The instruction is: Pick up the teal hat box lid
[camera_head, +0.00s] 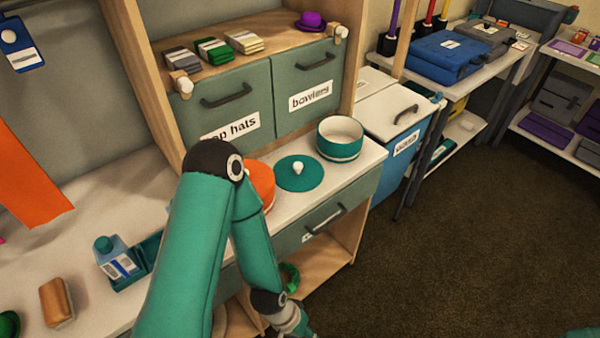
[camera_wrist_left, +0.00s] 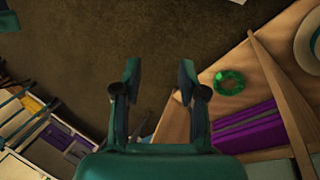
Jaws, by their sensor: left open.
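The teal hat box lid (camera_head: 311,181) is a flat round disc with a white knob, lying on the white counter. An open teal and white round box (camera_head: 340,152) stands just behind it to the right. My left arm reaches down in front of the counter, with its wrist low and nearer than the lid. In the left wrist view, my left gripper (camera_wrist_left: 160,75) is open and empty, with dark floor between its fingers. The lid is not in that view. My right gripper is not in view.
An orange round object (camera_head: 261,181) sits left of the lid, partly hidden by my arm. Cabinet doors rise behind the counter. A green ring (camera_head: 290,277) lies on the lower wooden shelf. Open floor (camera_head: 450,265) lies to the right.

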